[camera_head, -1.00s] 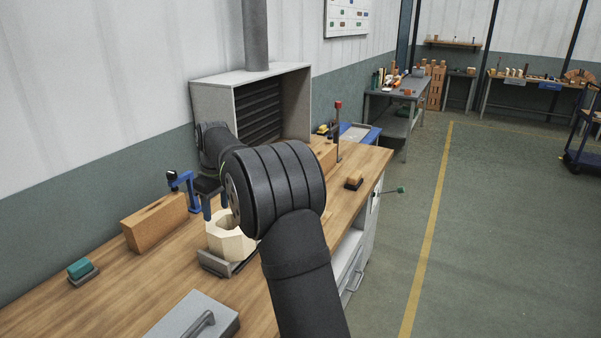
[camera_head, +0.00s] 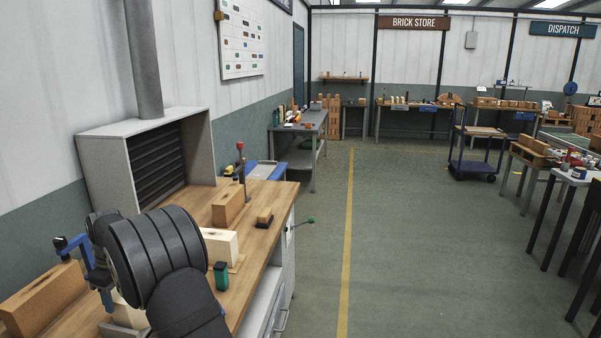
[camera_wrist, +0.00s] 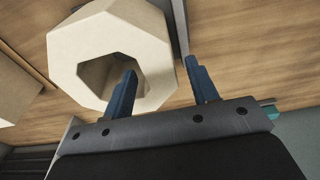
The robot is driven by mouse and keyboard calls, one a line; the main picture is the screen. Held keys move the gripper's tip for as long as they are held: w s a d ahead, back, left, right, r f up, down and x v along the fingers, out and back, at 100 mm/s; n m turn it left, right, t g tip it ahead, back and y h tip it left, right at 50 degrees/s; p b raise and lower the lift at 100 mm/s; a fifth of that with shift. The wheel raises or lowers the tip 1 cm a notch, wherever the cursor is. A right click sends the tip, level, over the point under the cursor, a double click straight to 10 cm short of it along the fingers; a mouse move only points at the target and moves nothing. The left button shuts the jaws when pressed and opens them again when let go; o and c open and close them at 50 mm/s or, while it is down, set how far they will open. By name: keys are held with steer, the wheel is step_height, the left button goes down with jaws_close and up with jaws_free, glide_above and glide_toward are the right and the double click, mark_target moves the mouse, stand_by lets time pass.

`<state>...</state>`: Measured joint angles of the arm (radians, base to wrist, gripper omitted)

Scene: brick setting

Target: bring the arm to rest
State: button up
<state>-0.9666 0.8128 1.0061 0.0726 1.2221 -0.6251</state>
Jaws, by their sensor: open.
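My gripper (camera_wrist: 160,68) is open, with its two blue fingers spread and nothing held between them. In the wrist view a cream block with a hollow centre (camera_wrist: 157,45) lies just beyond the fingers. The left finger overlaps its hollow; I cannot tell whether it reaches inside. In the head view my arm fills the lower left, its large dark joint hiding most of that cream block (camera_head: 127,312) and part of the bench.
The wooden bench (camera_head: 262,207) carries a brown brick (camera_head: 229,208), a pale block (camera_head: 221,246), a green-and-black item (camera_head: 221,276) and a long brown block (camera_head: 40,300) by a blue clamp (camera_head: 75,245). A grey cabinet (camera_head: 100,165) stands behind. Open floor lies right.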

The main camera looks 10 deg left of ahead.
stand_by(0.3)
step_height(320, 180, down, 2)
steer(key=shift+f, duration=0.1)
steer(key=r, duration=0.3)
steer(key=d+r, duration=0.1)
steer(key=r, duration=0.6)
steer(key=shift+d+r, duration=0.15)
steer(key=shift+d, duration=0.05)
steer(key=shift+f, duration=0.3)
steer(key=f, duration=0.3)
steer(key=a+f, duration=0.1)
steer(key=f, duration=0.7)
steer(key=shift+a, duration=0.2)
step_height(320, 180, up, 4)
steer(key=shift+r, duration=0.1)
steer(key=w+d+r, duration=0.5)
steer(key=d+r, duration=0.2)
steer(key=d, duration=0.3)
steer(key=s+a+f, duration=0.2)
steer(key=s+a, duration=0.4)
steer(key=s, duration=0.6)
steer(key=s+a+f, duration=0.2)
steer(key=s+a, duration=0.4)
steer(key=s, duration=0.6)
steer(key=shift+s+f, duration=0.2)
steer(key=shift+f, duration=0.05)
